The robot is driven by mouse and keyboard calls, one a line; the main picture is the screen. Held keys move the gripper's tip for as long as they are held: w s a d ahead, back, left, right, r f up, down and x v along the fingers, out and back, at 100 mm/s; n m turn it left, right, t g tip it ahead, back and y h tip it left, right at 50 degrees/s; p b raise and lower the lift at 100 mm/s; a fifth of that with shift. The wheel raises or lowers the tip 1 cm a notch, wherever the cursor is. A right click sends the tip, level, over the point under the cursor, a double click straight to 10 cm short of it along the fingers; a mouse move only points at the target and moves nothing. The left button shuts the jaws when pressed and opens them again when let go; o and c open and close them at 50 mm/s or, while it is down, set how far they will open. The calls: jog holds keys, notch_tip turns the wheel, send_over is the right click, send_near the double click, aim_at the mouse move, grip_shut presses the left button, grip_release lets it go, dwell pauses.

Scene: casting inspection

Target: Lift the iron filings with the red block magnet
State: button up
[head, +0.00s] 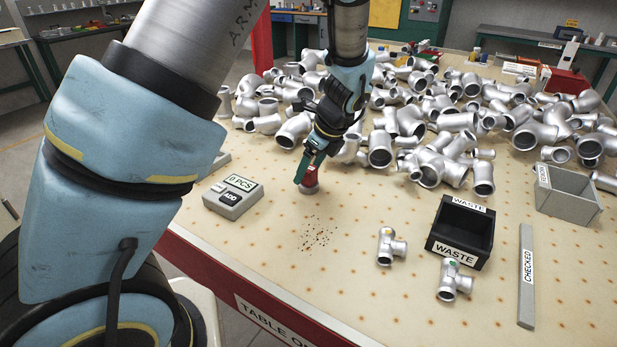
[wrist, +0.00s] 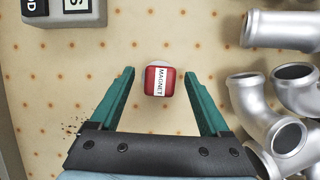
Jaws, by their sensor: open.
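The red block magnet (head: 309,183) stands on the table, and a pale round piece shows at its base. In the wrist view the magnet (wrist: 163,81) bears a white label reading MAGNET and lies between and just beyond the tips of the two green fingers. My gripper (wrist: 161,74) is open and empty. In the head view my gripper (head: 306,170) is right at the magnet and partly covers it. The iron filings (head: 316,235) are dark specks scattered on the table in front of the magnet. Some show beside the left finger in the wrist view (wrist: 72,128).
A grey counter box (head: 233,197) reading 0 PCS stands left of the magnet. Silver pipe fittings (head: 440,150) are heaped behind and to the right. A black WASTE bin (head: 462,232), two marked tees (head: 390,247), a CHECKED bar (head: 526,275) and a grey bin (head: 567,195) stand at right.

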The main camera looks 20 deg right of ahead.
jog(key=shift+w+a+f, duration=0.1)
jog(key=shift+w+f, duration=0.05)
jog(key=shift+f, duration=0.25)
grip_shut()
dwell(0.4)
